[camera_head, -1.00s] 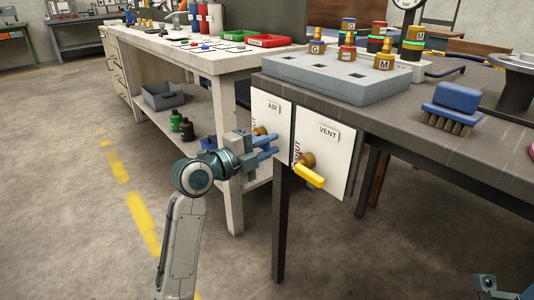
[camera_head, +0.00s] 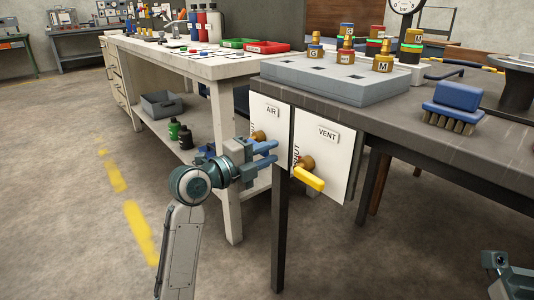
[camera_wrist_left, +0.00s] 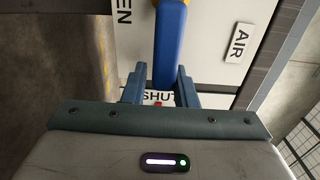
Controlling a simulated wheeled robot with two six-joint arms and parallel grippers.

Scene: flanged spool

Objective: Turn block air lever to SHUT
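The AIR panel (camera_head: 270,113) hangs below the front edge of the grey bench, with a brass valve body (camera_head: 258,136) on it. In the left wrist view the blue AIR lever (camera_wrist_left: 170,45) points down the picture to the SHUT lettering (camera_wrist_left: 158,96), and its end covers part of that word. The OPEN lettering is at the upper left, partly cut off. My left gripper (camera_head: 264,153) is open at the AIR panel. In the wrist view its two fingers (camera_wrist_left: 160,85) stand apart on either side of the lever's end; contact is unclear.
The VENT panel (camera_head: 327,155) with a yellow lever (camera_head: 309,179) is just right of my left gripper. A bench leg (camera_head: 279,230) stands below. The white bench (camera_head: 185,62) is behind. Part of my right arm shows at the lower right, its fingers unseen.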

